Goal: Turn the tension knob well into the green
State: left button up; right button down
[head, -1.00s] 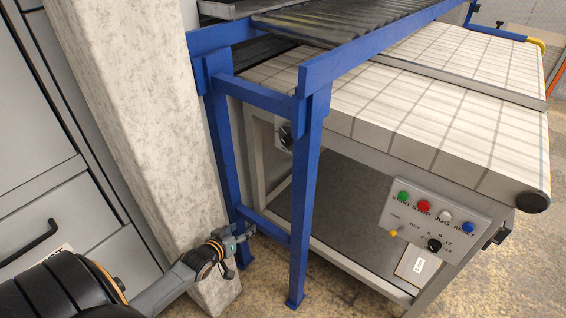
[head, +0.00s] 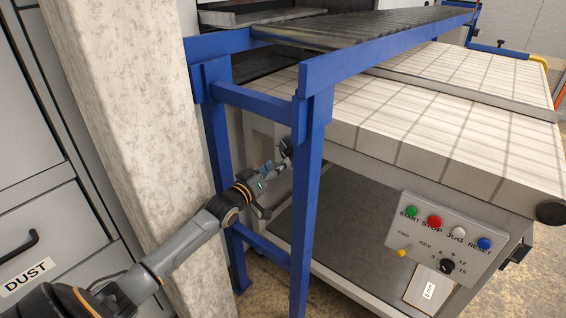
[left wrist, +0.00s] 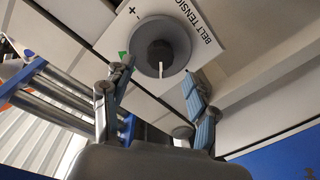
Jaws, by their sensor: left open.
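The tension knob (left wrist: 160,52) is dark, with a round grey skirt and a white pointer line. It sits on a white plate (left wrist: 208,22) lettered BELT TENSION, with plus and minus marks. A small green patch (left wrist: 122,54) shows at the plate's left, partly hidden by a finger. In the head view the knob (head: 286,146) is a small dark shape on the conveyor's side, behind the blue frame. My left gripper (head: 276,172) reaches between the blue legs, close to the knob. In the left wrist view its open fingers (left wrist: 156,76) stand either side below the knob; contact cannot be told.
A blue leg (head: 305,215) stands just right of my left gripper, and a crossbar (head: 252,103) runs above it. A pale pillar (head: 135,110) is at the left. A control panel (head: 452,237) with coloured buttons is on the conveyor's front.

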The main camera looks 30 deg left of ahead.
aim_at(290, 154)
pick_arm(q)
jog(key=shift+w+b, duration=0.35)
jog(key=shift+w, duration=1.85)
pick_arm(e)
jog(key=shift+w+r, duration=0.2)
jog(key=shift+r, duration=0.65)
jog(key=shift+w+r, duration=0.15)
jog(key=shift+r, duration=0.7)
pick_arm(q)
jog(key=c, duration=1.1)
